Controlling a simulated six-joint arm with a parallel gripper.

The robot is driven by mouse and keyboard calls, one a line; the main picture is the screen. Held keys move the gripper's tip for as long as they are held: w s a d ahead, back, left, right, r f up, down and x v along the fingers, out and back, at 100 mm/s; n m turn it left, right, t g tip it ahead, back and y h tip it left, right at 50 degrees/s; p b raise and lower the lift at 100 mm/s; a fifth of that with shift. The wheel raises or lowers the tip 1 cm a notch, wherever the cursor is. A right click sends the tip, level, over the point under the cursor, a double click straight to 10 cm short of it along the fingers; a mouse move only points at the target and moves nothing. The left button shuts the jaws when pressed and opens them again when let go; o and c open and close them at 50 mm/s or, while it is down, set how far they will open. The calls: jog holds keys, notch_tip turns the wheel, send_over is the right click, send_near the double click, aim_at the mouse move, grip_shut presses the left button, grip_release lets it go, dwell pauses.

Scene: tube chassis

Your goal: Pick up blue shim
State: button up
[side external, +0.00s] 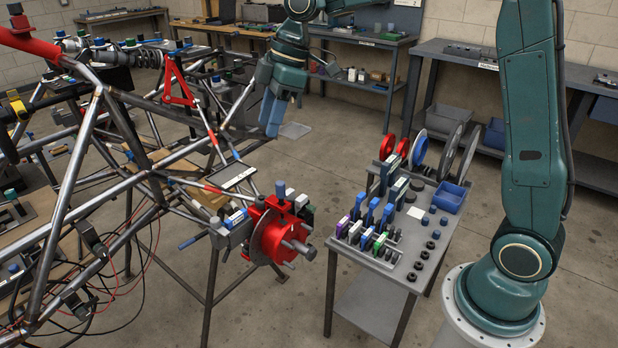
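My gripper (272,118) hangs above the floor between the chassis and the small work table, pointing down. Its blue-grey fingers overlap from this side, so I cannot tell whether they are open or shut, and I see no separate part between them. Several small blue parts stand in a rack on the work table, among them a blue piece (373,211) beside green, purple and white ones. I cannot tell which of the blue parts is the blue shim. My gripper is well apart from the rack, up and to its left.
The tube chassis (68,190) with a red hub (275,235) fills the left, close to the work table (372,284). A blue bin (450,197), discs and black rings are on that table. Benches line the back wall. Floor between is open.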

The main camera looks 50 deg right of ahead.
jog(key=w+d+f+n+g+y, duration=0.1)
jog(key=w+f+n+g, duration=0.1)
jog(key=w+f+n, duration=0.4)
jog(key=w+f, duration=0.4)
jog(key=f, duration=0.3)
jog(key=shift+w+d, duration=0.2)
jog(key=shift+d, duration=0.05)
send_near(236, 215)
jog(key=x, duration=0.2)
jog(key=shift+w+a+f, duration=0.15)
jog(key=shift+f, duration=0.1)
jog(key=shift+a+f, duration=0.15)
jog(key=shift+f, duration=0.3)
jog(key=shift+x, duration=2.55)
jog(key=shift+c, duration=0.2)
